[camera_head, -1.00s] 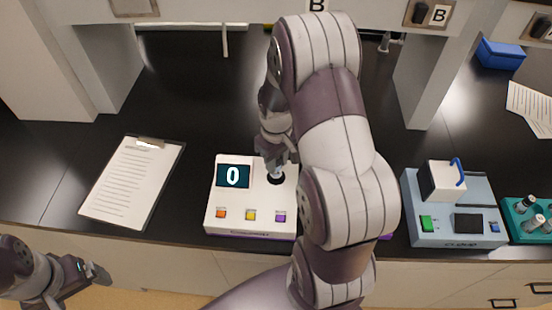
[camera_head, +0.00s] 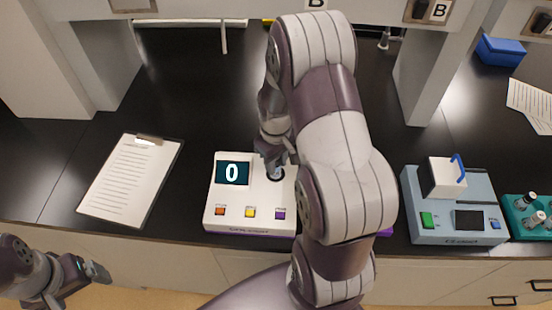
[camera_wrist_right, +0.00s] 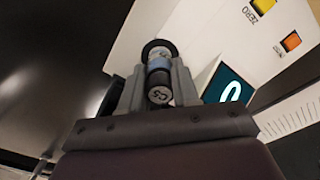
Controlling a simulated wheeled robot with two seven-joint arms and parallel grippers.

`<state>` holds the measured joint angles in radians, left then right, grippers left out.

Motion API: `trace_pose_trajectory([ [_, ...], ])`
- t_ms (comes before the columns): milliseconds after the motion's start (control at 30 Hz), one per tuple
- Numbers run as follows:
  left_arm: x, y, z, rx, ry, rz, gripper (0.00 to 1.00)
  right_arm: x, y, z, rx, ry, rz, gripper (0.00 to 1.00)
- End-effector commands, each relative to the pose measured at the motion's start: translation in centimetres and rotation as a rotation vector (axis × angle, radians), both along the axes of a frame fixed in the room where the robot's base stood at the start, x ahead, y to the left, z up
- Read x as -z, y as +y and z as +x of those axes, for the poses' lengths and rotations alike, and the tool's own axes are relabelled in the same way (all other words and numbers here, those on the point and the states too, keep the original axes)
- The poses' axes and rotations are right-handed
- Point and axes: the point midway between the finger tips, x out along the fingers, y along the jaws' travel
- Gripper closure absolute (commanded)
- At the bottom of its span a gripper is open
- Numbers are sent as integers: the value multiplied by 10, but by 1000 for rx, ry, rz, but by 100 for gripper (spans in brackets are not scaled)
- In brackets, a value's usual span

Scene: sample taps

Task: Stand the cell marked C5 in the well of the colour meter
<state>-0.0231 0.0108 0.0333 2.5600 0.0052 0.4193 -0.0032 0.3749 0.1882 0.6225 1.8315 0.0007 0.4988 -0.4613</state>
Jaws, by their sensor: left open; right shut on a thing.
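The colour meter (camera_head: 222,200) is a white box with a dark display reading 0, several coloured buttons and a round black-rimmed well (camera_head: 276,177). My right gripper (camera_head: 275,165) is directly over the well. In the right wrist view it is shut on a small cell (camera_wrist_right: 159,72) whose dark cap reads C5. The cell's far end lines up with the black ring of the well (camera_wrist_right: 158,44); how deep it sits cannot be told. My left gripper (camera_head: 97,272) is open and empty at the lower left, in front of the bench.
A clipboard (camera_head: 130,180) lies left of the meter. To the right stand a blue-grey device (camera_head: 440,233) with a white lidded block and a teal rack (camera_head: 515,226) with several cells. A blue box (camera_head: 500,52) is at the back right. My right arm hides bench right of the meter.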

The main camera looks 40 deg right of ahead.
Motion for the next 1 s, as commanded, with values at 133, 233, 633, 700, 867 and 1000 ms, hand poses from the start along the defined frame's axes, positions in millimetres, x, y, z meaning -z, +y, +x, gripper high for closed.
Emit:
trace_pose_trajectory([
  [133,0,0,0,0,0,0,9,1,0,0,0,-1,0,89],
  [233,0,0,0,0,0,0,9,1,0,0,0,-1,0,89],
  [633,9,0,0,0,0,0,9,15,0,0,0,0,0,89],
  [700,9,0,0,0,0,0,9,16,0,0,0,0,0,89],
  [867,9,0,0,0,0,0,9,15,0,0,0,-1,0,89],
  [1000,9,0,0,0,0,0,9,15,0,0,0,0,0,50],
])
